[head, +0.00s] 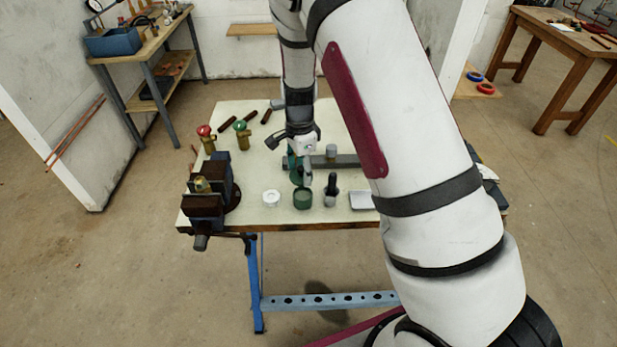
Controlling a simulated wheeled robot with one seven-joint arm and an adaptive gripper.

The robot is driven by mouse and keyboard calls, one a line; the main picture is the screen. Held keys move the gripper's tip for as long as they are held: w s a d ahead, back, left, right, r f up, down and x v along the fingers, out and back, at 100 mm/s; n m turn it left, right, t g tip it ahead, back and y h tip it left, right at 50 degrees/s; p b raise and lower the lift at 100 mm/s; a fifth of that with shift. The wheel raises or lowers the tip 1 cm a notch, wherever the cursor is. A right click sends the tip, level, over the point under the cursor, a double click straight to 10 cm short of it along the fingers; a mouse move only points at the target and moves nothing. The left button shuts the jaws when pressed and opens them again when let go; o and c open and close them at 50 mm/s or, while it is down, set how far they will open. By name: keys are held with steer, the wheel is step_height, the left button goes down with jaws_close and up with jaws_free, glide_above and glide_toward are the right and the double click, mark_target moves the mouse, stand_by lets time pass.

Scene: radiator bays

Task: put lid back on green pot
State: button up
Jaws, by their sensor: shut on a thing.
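The green pot (302,200) stands upright near the front edge of the cream-topped workbench, and its top looks open. My gripper (304,172) points down just above and behind the pot. It is shut on a green disc, which looks like the lid (296,176). The lid is small in the picture and appears tilted on edge, just above and behind the pot's rim, slightly left of its middle. I cannot tell whether the lid touches the pot. My fingers hide part of the lid.
A white round pot (271,198) stands close left of the green pot. A black-handled grey tool (331,190) stands close right, then a white tray (361,200). A vise (212,192) sits at the left edge. A grey bar (345,160) lies behind.

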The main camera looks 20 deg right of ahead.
steer(key=shift+d+f, duration=0.15)
steer(key=shift+f+b, duration=0.65)
steer(key=shift+f, duration=2.4)
steer(key=shift+f, duration=0.15)
stand_by(0.3)
steer(key=o, duration=1.1)
steer(key=o, duration=0.5)
